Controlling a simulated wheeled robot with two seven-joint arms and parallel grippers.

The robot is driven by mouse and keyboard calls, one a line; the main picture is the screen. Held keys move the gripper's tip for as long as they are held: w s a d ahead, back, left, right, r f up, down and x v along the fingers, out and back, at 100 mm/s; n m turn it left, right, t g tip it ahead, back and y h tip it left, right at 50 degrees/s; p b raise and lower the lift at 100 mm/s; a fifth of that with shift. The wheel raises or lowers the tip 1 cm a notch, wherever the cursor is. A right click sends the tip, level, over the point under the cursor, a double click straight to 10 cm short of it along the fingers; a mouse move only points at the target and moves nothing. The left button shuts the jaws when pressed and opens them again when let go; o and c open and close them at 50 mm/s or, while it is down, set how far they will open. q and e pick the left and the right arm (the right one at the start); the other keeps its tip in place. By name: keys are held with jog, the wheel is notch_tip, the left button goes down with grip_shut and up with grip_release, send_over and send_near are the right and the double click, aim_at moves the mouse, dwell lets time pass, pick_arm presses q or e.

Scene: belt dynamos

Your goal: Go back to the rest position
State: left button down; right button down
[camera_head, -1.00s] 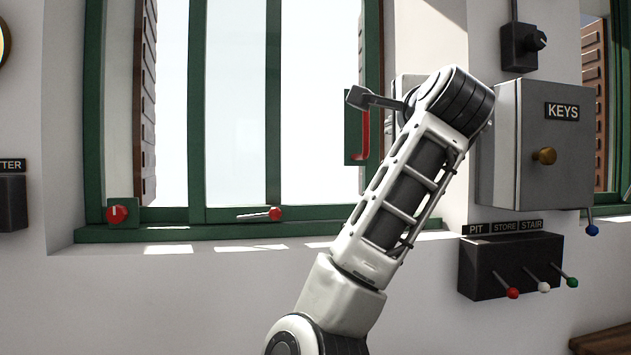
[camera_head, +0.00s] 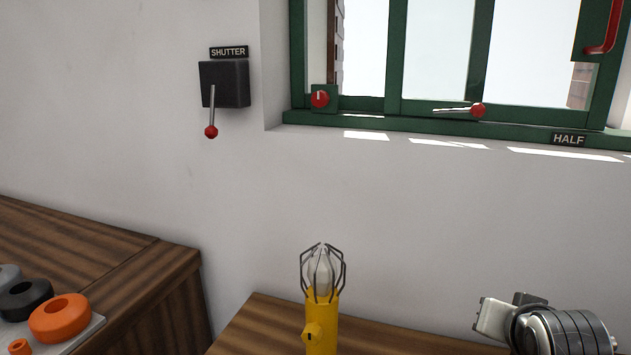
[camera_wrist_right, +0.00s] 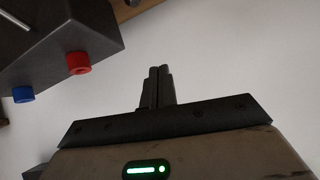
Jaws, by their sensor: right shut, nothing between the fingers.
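My right gripper (camera_wrist_right: 159,72) shows in the right wrist view with its two dark fingers together and nothing between them. My left gripper is in neither view.
A dark box with a red knob (camera_wrist_right: 78,62) and a blue knob (camera_wrist_right: 23,94) is at the wrist view's upper left. The head view shows a caged yellow lamp (camera_head: 321,315), a shutter lever (camera_head: 211,115), a window (camera_head: 395,105) and orange rings (camera_head: 60,317) on a wooden bench (camera_head: 110,240).

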jog(key=s+a+f+n+g, duration=0.1)
jog(key=s+f, duration=0.1)
jog(key=f, duration=0.1)
jog(key=s+a+f+n+y, duration=0.1)
jog(key=s+f, duration=0.2)
jog(key=s+a+f+n+g, duration=0.1)
jog(key=s+a+f, duration=0.1)
jog(key=s+f, duration=0.1)
jog(key=shift+s+a+f+n+g+y, duration=0.1)
jog(key=shift+s+f+n+g+y, duration=0.05)
jog(key=shift+f+n+g+y, duration=0.2)
jog(key=s+a+f+n+g+y, duration=0.1)
jog(key=s+a+f+n+g, duration=0.2)
jog(key=s, duration=0.4)
jog(key=s+a+f+n+g+y, duration=0.1)
jog(key=s+a+f+n, duration=0.15)
jog(key=s+f, duration=0.35)
jog(key=w+a+f+t+y, duration=0.3)
jog(key=w+a+f+t, duration=0.1)
jog(key=w+a+t, duration=0.1)
jog(key=shift+w+a+t, duration=0.2)
jog(key=shift+a+t, duration=0.4)
jog(key=shift+t, duration=0.55)
dwell(0.7)
